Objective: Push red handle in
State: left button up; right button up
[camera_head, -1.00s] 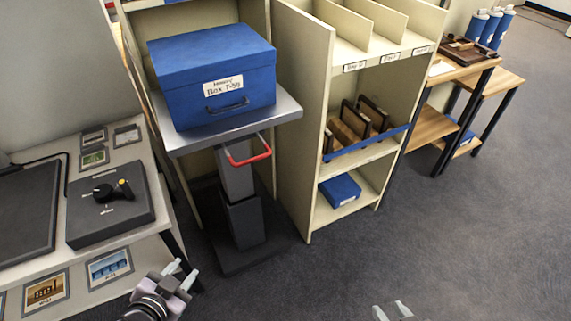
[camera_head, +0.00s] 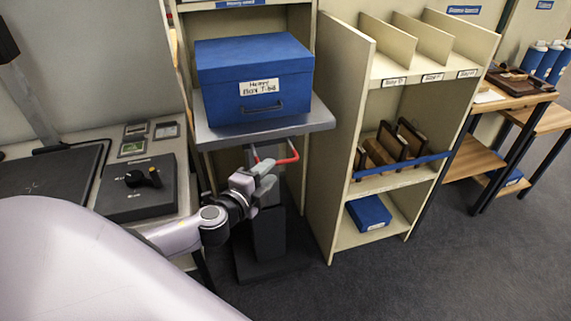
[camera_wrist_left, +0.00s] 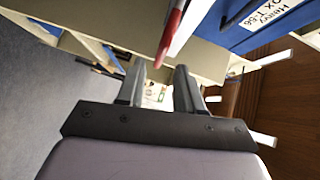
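The red handle (camera_head: 289,153) is a U-shaped bar sticking out below the front edge of the grey lift platform (camera_head: 222,137). My left gripper (camera_head: 268,174) is in front of and just below the handle's left part, partly covering it. In the left wrist view the red handle (camera_wrist_left: 172,36) points toward the gap between my left fingertips (camera_wrist_left: 157,72). These fingers are apart and hold nothing; I cannot tell whether they touch the handle. A blue box (camera_head: 254,84) labelled as heavy sits on the platform. My right gripper is out of view.
A cream shelf unit (camera_head: 340,120) with slotted items and a small blue box (camera_head: 368,212) stands right of the lift. Carpet (camera_head: 400,285) in front is clear.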

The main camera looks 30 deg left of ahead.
aim_at(279, 163)
pick_arm(q)
jog(key=shift+w+a+f, duration=0.1)
jog(key=shift+w+f, duration=0.1)
jog(key=shift+w, duration=1.25)
jog(key=shift+w+a+f, duration=0.1)
jog(key=shift+w+f, duration=0.1)
jog(key=shift+w, duration=1.25)
grip_shut()
